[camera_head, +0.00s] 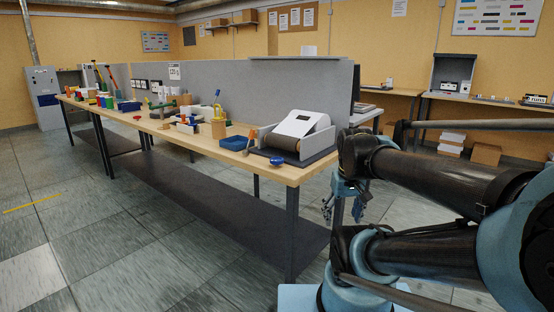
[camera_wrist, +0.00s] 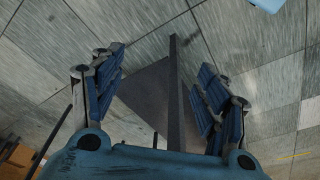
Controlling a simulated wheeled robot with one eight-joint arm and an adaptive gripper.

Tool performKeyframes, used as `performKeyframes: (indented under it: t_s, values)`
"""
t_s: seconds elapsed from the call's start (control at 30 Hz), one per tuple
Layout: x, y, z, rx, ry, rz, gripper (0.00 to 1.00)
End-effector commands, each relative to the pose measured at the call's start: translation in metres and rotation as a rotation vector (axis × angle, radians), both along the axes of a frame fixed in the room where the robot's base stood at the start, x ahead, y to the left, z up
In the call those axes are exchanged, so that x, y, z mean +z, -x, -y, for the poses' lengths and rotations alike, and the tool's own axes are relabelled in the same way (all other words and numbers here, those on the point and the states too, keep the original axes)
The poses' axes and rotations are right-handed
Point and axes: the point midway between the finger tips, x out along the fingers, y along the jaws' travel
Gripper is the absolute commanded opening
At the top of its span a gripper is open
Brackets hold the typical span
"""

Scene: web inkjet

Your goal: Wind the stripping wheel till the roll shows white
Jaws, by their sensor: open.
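A grey and white machine (camera_head: 303,124) stands on a dark base at the near right end of the long wooden bench. A dark brown roll (camera_head: 283,141) lies across its front; I see no white on it from here. A blue knob (camera_head: 277,160) sits low at its front. A grey lever-like part with an orange tip (camera_head: 252,138) stands at its left; I cannot tell which part is the stripping wheel. My gripper (camera_head: 334,204) hangs beside the bench's right end, below the top and apart from the machine. In the wrist view my gripper (camera_wrist: 163,75) is open and empty.
The wooden bench (camera_head: 228,164) carries a blue tray (camera_head: 235,143), a tan cup (camera_head: 218,129) and several small tools. A grey partition (camera_head: 255,88) runs behind them. The dark lower shelf (camera_head: 215,194) is bare. The tiled floor (camera_head: 110,230) at left is open.

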Motion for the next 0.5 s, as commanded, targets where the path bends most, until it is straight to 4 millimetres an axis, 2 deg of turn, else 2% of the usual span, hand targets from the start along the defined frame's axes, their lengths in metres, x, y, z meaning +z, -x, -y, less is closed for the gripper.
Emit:
performKeyframes:
  t_s: [0.03, 0.2, 0.5]
  values:
    - [0.016, -0.012, -0.004, 0.044, 0.005, -0.005, 0.68]
    - [0.063, -0.049, -0.018, 0.201, 0.025, -0.027, 0.68]
    - [0.134, -0.119, -0.052, 0.479, 0.056, -0.065, 0.68]
